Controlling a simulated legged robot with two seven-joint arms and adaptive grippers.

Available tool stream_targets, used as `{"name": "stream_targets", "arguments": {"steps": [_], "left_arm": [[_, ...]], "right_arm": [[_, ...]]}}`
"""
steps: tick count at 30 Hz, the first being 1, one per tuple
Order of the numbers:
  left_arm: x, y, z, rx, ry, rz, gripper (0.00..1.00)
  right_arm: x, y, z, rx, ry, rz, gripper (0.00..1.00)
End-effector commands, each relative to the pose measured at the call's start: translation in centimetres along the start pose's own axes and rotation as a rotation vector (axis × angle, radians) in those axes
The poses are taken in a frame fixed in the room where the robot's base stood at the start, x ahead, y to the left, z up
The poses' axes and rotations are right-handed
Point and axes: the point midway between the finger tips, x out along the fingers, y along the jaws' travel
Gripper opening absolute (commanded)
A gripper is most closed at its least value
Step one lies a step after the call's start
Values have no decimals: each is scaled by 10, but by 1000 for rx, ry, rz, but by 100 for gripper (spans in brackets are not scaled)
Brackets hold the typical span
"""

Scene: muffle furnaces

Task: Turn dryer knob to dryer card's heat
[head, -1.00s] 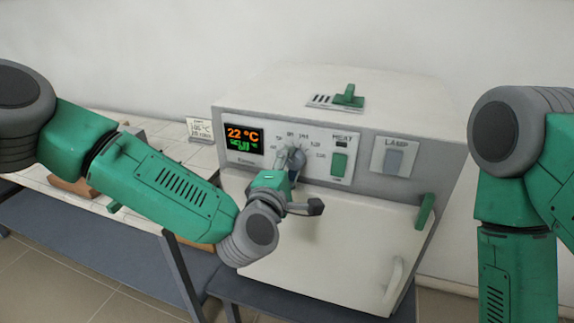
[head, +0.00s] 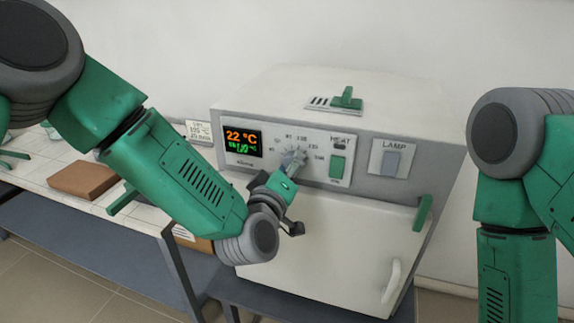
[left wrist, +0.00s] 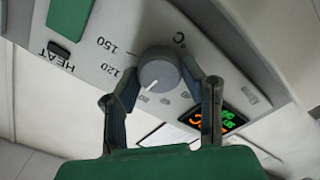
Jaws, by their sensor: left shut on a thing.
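The dryer (head: 325,215) is a white box with a control panel on its upper front. Its grey round knob (left wrist: 157,68) has a white pointer line, which points down-left in the left wrist view, and printed marks including 120 and 150. My left gripper (head: 291,170) is shut on the knob, a finger on each side. The display (head: 242,144) reads 22 °C in orange; the green line below looks like 110 but is blurred. The dryer card (head: 199,131) stands left of the dryer; its small print appears to include °C. My right arm shows at the right, its gripper outside the frame.
Right of the knob are a green HEAT switch (head: 337,167) and a grey LAMP switch (head: 391,161). A green lever (head: 424,213) and a door handle (head: 391,282) are on the front. A brown block (head: 83,181) lies on the tiled bench at left.

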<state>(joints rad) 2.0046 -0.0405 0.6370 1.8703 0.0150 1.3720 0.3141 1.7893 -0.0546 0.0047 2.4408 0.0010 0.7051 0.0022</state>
Motion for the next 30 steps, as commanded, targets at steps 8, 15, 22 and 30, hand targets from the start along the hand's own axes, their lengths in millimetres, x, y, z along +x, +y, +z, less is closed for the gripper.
{"name": "stream_targets", "arguments": {"steps": [8,15,22,30], "left_arm": [[-4,-3,8,119,-22,-4,7],[-4,-5,7,151,-22,-6,7],[-4,-6,7,153,-22,-8,7],[-4,-6,5,152,-17,-8,56]], "right_arm": [[0,0,0,0,0,0,0],[0,0,0,0,0,0,0],[0,0,0,0,0,0,0],[0,0,0,0,0,0,0]]}}
